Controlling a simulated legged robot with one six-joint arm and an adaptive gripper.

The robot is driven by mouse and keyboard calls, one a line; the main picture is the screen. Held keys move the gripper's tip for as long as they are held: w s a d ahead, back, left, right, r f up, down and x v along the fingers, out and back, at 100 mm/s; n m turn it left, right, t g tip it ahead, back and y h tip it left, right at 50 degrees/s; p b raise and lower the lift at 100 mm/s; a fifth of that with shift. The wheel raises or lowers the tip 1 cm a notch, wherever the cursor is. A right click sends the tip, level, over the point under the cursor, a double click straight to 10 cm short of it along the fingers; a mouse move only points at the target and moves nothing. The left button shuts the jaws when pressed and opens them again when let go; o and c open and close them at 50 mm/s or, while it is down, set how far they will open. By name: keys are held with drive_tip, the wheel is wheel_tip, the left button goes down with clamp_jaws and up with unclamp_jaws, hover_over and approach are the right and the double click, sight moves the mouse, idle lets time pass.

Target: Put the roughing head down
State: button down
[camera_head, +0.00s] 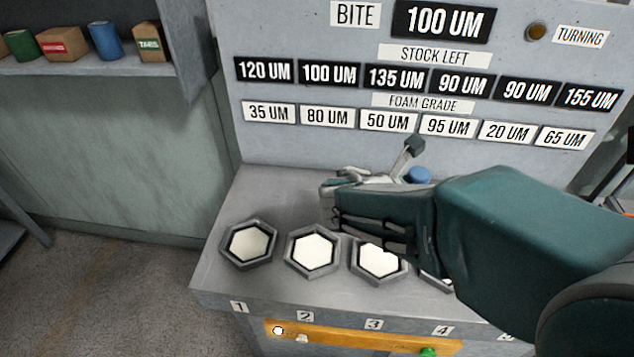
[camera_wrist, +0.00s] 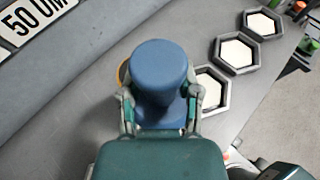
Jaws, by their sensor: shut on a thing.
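My gripper (camera_wrist: 160,98) is shut on the roughing head (camera_wrist: 158,62), a blue rounded piece with a wide top, in the wrist view. The fingers press on its two sides, and it hides what lies under it. In the head view my gripper (camera_head: 338,203) reaches in from the right above the bench, behind the hexagonal trays. A small blue top (camera_head: 418,175) shows behind my gripper there; I cannot tell for sure that it is the held head. Part of an orange ring (camera_wrist: 122,73) shows beside the head in the wrist view. Any contact with the bench is hidden.
Hexagonal trays with pale pads stand along the bench front, including the first (camera_head: 250,243), second (camera_head: 313,252) and third (camera_head: 379,262); my arm covers the right side. A labelled panel (camera_head: 300,147) rises behind. Bare bench (camera_head: 262,192) lies left. A shelf (camera_head: 90,68) holds small containers.

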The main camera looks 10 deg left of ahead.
drive_tip(key=s+a+n+t+y, duration=0.3)
drive_tip(key=s+a+n+y, duration=0.1)
drive_tip(key=s+a, duration=0.95)
drive_tip(key=w+a+f, duration=0.1)
drive_tip(key=w+f, duration=0.2)
drive_tip(key=f, duration=0.1)
drive_tip(key=w+a+f, duration=0.2)
drive_tip(key=w+f, duration=0.2)
drive_tip(key=w+a+f, duration=0.2)
drive_tip(key=w+f, duration=0.2)
drive_tip(key=shift+a+f, duration=0.2)
drive_tip(key=shift+f, duration=0.15)
drive_tip(key=shift+c, duration=1.5)
unclamp_jaws()
drive_tip(key=shift+s+f, duration=0.1)
drive_tip(key=shift+f, duration=0.05)
